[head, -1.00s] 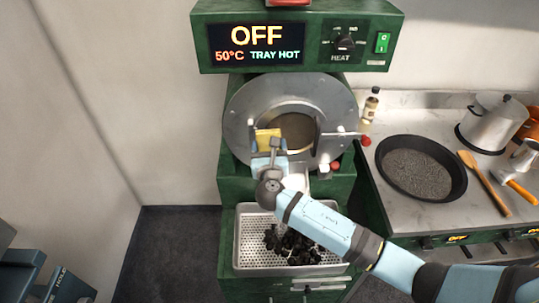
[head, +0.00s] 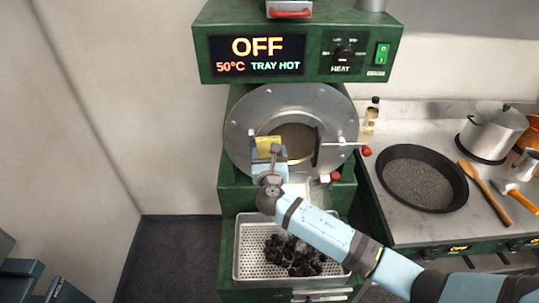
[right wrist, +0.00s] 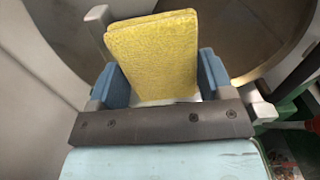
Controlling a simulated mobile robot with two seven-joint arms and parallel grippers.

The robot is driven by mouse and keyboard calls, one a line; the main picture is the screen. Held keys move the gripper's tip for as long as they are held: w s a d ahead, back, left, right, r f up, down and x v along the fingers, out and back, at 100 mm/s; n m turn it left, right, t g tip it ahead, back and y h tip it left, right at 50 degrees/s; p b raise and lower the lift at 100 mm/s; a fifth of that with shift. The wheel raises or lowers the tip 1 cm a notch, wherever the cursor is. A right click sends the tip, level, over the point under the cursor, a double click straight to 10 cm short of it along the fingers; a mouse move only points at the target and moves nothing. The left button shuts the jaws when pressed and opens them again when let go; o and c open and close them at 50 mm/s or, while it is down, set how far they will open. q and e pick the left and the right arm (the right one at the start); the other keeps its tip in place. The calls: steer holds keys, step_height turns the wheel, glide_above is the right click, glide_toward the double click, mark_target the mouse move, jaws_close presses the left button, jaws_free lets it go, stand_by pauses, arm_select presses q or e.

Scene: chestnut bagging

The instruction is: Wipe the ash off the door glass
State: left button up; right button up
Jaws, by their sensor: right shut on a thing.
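The round metal door (head: 245,110) of the green roaster has a glass window (head: 300,140) in its middle, brownish and dull. My right gripper (head: 268,158) is shut on a yellow sponge (head: 268,146) and holds it in front of the lower left part of the window. In the right wrist view the sponge (right wrist: 152,55) stands upright between the blue fingers, with the window behind it. I cannot tell whether the sponge touches the glass.
A perforated tray (head: 250,268) with dark chestnuts sits below the door. A door handle with a red knob (head: 366,151) sticks out to the right. On the right counter (head: 400,230) stand a black pan (head: 425,178), a pot (head: 490,130) and a wooden spoon (head: 485,185).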

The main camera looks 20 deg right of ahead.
mark_target(293, 144)
steer(key=shift+w+d, duration=0.15)
steer(key=shift+w, duration=0.45)
steer(key=shift+s+d+r+p, duration=0.1)
steer(key=shift+s+d+p, duration=0.15)
steer(key=shift+d, duration=0.25)
steer(key=shift+s+d+f+p, duration=0.1)
steer(key=shift+d+p, duration=0.2)
steer(key=shift+d, duration=0.2)
steer(key=shift+s+d+r+p, duration=0.1)
steer(key=shift+s+d+p, duration=0.15)
steer(key=shift+d, duration=0.25)
steer(key=shift+s+d+p, duration=0.2)
steer(key=shift+d+p, duration=0.15)
steer(key=shift+d, duration=0.6)
steer(key=shift+s+d+p, duration=0.2)
steer(key=shift+d+p, duration=0.1)
steer(key=shift+d, duration=0.65)
steer(key=shift+w+a, duration=0.25)
steer(key=shift+a, duration=0.6)
steer(key=shift+w+a, duration=0.25)
steer(key=shift+a, duration=0.6)
steer(key=shift+w+a, duration=0.3)
steer(key=shift+a, duration=0.55)
steer(key=shift+w+a, duration=0.25)
steer(key=shift+a, duration=0.55)
steer(key=shift+s, duration=0.1)
